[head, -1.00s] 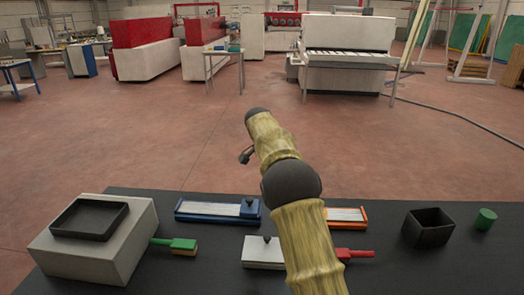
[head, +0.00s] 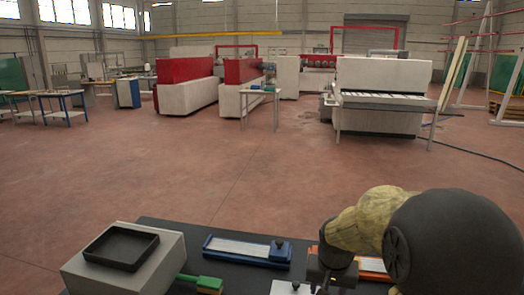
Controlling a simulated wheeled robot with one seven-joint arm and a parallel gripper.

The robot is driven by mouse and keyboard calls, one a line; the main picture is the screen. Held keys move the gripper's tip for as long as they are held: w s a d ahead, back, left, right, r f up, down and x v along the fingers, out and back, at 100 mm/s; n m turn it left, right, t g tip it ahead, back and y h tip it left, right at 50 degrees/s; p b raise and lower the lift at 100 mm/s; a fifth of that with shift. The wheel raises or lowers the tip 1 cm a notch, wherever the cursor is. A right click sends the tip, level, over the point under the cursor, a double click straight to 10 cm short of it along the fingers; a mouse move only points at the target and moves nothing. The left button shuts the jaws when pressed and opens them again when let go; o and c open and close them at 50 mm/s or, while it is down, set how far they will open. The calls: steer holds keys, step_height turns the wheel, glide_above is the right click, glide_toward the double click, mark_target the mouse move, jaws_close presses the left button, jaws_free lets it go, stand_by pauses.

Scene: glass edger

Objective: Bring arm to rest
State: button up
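My arm is folded in close at the lower right, with a large dark joint filling that corner. Its dark end, with my gripper (head: 328,270), hangs low over the table near a white block (head: 284,288). The fingers are too dark and small to read, so I cannot tell whether they are open, shut or touching anything.
The dark table (head: 192,232) runs along the bottom. On it are a grey box (head: 165,265) with a black tray (head: 121,240) on top, a green-handled brush (head: 205,282), a blue-framed item (head: 240,247) and a partly hidden orange-framed item (head: 373,267). Open floor and machines lie beyond.

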steer(key=s+f+n, duration=0.2)
steer(key=s+f, duration=0.1)
steer(key=s, duration=1)
steer(key=shift+s+a+f+n, duration=0.2)
steer(key=shift+a+f+n, duration=0.05)
steer(key=shift+a+n, duration=0.15)
stand_by(1.1)
